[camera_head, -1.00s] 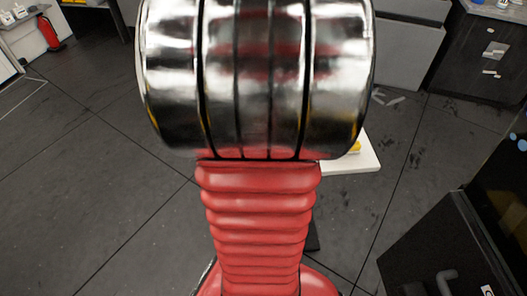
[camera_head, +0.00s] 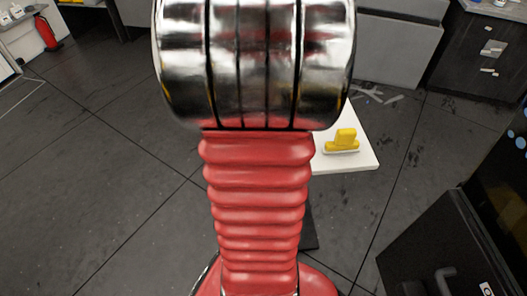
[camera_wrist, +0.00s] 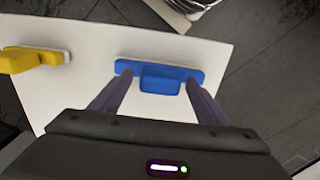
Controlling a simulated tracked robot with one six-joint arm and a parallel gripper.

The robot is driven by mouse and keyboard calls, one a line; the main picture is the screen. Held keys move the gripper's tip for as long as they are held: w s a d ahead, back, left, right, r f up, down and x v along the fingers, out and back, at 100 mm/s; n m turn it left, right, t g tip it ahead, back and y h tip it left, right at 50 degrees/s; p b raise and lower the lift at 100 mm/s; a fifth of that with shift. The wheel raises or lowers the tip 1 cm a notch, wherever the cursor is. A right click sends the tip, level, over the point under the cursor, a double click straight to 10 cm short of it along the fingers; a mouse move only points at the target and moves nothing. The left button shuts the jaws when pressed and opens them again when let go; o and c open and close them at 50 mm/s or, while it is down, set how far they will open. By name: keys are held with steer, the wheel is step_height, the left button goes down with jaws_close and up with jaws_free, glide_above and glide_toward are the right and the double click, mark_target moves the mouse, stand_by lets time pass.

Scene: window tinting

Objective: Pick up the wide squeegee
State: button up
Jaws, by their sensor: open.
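A blue squeegee (camera_wrist: 160,80) with a wide head and a short block handle lies on a white tabletop (camera_wrist: 95,100) in the wrist view. It looks like the wide squeegee. My gripper (camera_wrist: 157,82) is open, its two dark fingers reaching toward the blue squeegee, one on each side of its handle. I cannot tell whether the fingertips touch it. A yellow squeegee (camera_wrist: 30,60) lies to the left, cut by the picture edge. The yellow one also shows in the head view (camera_head: 343,141); there my arm hides the blue one and the gripper.
The white tabletop (camera_head: 352,163) is small, with dark tiled floor around it. A black box with a handle (camera_head: 440,245) stands at lower right. Grey cabinets (camera_head: 400,50) stand behind, with pale scraps (camera_head: 375,94) on the floor before them. The left floor is clear.

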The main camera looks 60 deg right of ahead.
steer(key=shift+c, duration=0.2)
steer(key=c, duration=1.6)
